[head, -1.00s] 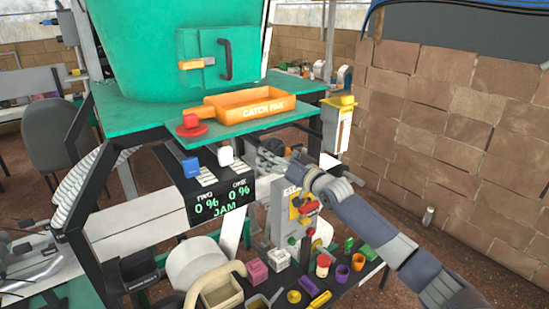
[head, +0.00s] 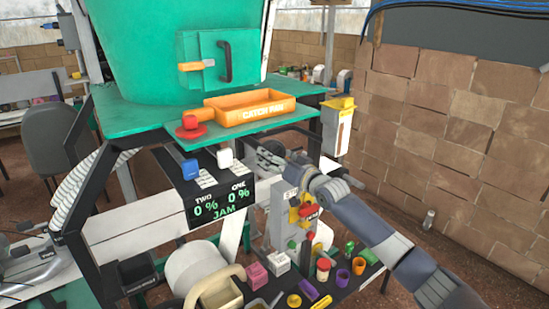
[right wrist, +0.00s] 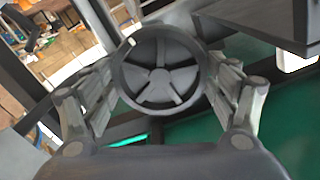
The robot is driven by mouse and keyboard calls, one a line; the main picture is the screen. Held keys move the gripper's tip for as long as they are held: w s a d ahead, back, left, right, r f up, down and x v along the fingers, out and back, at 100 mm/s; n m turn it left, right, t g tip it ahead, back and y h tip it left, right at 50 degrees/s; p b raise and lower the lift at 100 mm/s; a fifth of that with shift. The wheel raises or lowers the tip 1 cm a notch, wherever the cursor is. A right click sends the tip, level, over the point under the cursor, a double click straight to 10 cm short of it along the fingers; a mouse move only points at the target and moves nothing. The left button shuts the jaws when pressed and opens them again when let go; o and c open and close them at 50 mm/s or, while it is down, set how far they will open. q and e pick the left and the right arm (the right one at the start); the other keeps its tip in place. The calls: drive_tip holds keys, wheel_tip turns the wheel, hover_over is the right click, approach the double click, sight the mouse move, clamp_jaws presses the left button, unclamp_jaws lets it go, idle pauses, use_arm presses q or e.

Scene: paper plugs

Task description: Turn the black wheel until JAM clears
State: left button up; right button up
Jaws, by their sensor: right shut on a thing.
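The black wheel (right wrist: 160,58) fills the middle of the right wrist view, a dark round rim with several spokes and a hub. My right gripper (right wrist: 162,82) has a finger on each side of the rim and is shut on it. In the head view my right arm reaches in from the right, and the gripper (head: 296,166) is beside the machine under the green deck; it largely hides the wheel there. The display (head: 220,203) reads TWO 0 %, ONE 0 %, with JAM lit in green below. My left gripper is not in view.
An orange catch pan (head: 255,108) and a red button (head: 190,123) sit on the green deck (head: 140,115). Blue (head: 190,168) and white (head: 225,158) buttons stand above the display. A dark shelf below holds bins and several small coloured parts. A block wall (head: 460,120) bounds the right.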

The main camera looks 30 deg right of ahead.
drive_tip(key=n, duration=2.5)
drive_tip(key=shift+r, duration=0.1)
drive_tip(key=o, duration=1.1)
drive_tip(key=shift+c, duration=0.2)
drive_tip(key=shift+s+f, duration=0.1)
drive_tip(key=shift+f, duration=0.1)
